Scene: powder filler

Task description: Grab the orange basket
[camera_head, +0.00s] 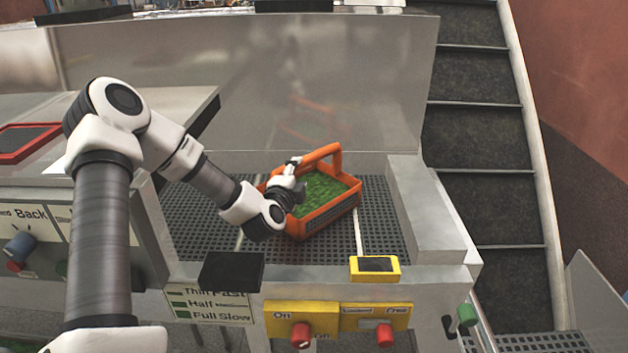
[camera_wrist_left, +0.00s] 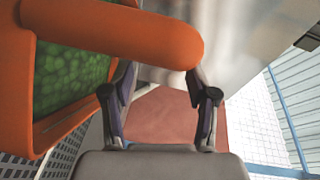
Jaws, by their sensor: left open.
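The orange basket (camera_head: 325,215) sits on the dark perforated tray, filled with green contents, its orange handle (camera_head: 322,155) arched above it. My left gripper (camera_head: 293,164) is at the left side of the basket, close to the handle. In the left wrist view the handle (camera_wrist_left: 120,32) crosses the top of the picture, and the two open fingers (camera_wrist_left: 163,76) reach up to it. I cannot tell whether the fingers touch the handle or whether it lies between them. The basket's green contents (camera_wrist_left: 68,78) show at the left. My right gripper is out of view.
The perforated tray (camera_head: 385,220) has free room right of the basket, with a grey raised side wall (camera_head: 430,215) beyond. A tall reflective panel (camera_head: 250,85) stands behind. In front are a yellow-framed box (camera_head: 375,267) and a control panel (camera_head: 335,318) with red knobs.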

